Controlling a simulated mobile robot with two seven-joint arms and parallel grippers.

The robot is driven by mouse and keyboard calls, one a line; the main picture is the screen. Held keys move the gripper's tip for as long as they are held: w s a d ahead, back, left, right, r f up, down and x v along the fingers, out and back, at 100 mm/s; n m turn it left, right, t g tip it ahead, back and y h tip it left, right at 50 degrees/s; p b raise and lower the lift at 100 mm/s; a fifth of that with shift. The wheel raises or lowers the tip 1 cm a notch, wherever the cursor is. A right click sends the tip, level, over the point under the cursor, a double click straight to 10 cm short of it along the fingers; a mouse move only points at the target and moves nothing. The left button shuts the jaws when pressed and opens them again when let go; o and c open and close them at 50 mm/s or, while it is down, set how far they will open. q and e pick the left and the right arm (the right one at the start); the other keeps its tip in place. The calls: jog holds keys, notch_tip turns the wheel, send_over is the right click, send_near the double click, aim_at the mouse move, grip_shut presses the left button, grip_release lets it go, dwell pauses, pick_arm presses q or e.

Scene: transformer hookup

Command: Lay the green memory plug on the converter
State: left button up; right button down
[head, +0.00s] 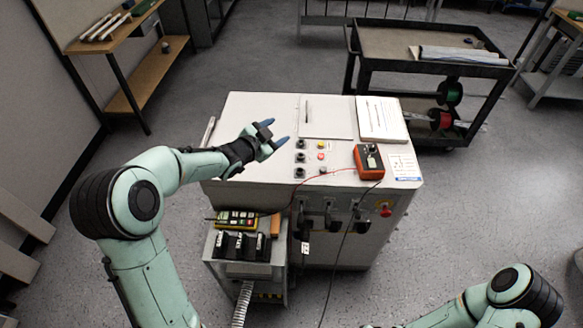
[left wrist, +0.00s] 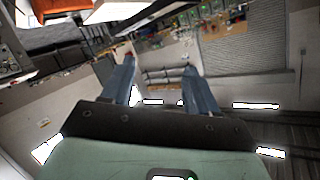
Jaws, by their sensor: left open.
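My left gripper (head: 277,131) is open and empty, its blue fingers apart above the top of a white cabinet (head: 255,107). The open fingers also show in the left wrist view (left wrist: 159,65), with nothing between them. I cannot make out a green memory plug in either view. I cannot tell for certain which thing is the converter; the white cabinet, with its buttons and front sockets, is the largest unit here. My right arm shows at the bottom right of the head view, but its gripper is out of the picture.
An orange meter (head: 369,161) with a red lead and a white booklet (head: 382,119) lie on the cabinet's right side. A small side cart (head: 222,269) holds a yellow-green device (head: 237,218) and black blocks. A dark trolley (head: 394,42) stands behind right.

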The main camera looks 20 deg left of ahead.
pick_arm(q)
jog(key=s+d+f+n+y+b, duration=0.1)
jog(key=s+d+f+b, duration=0.1)
jog(key=s+d+f, duration=0.2)
jog(key=s+d, duration=0.2)
jog(key=d, duration=0.2)
jog(key=shift+s+y+b, duration=0.25)
jog(key=shift+y+b, duration=0.05)
jog(key=shift+y, duration=0.1)
pick_arm(e)
jog(key=shift+g, duration=0.3)
jog(key=s+f, duration=0.3)
jog(key=s, duration=0.1)
jog(key=shift+f, duration=0.3)
pick_arm(q)
jog(key=shift+d+f, duration=0.1)
